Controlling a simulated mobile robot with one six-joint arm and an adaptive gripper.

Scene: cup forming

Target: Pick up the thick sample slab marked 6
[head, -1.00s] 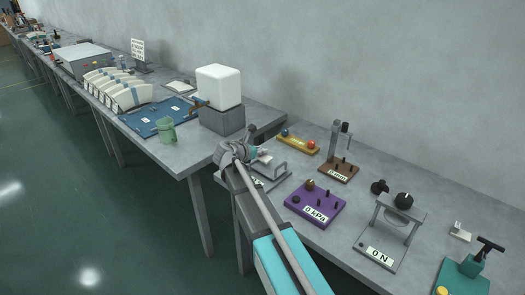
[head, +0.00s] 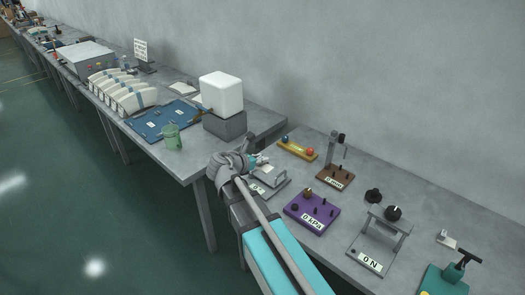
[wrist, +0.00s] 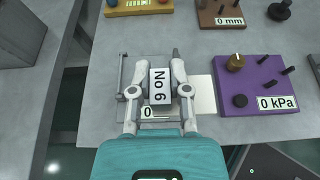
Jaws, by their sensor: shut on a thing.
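The slab (wrist: 160,86) is marked No 6 and sits between the two fingers of my gripper (wrist: 160,68) in the wrist view. The fingers are shut on its left and right sides. Below it is a grey plate device (wrist: 128,95) with a label reading 0. I cannot tell whether the slab touches this plate or is held above it. In the head view my gripper (head: 253,163) is over the grey device (head: 272,192) near the left end of the near table. There my wrist hides the slab.
A purple 0 kPa box (wrist: 262,85) stands close to the right. A yellow rack (head: 298,149), a brown 0 mm stand (head: 335,178) and a 0 N frame (head: 372,245) stand on the same table. A white block (head: 221,92) and a green cup (head: 171,137) are on the far table.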

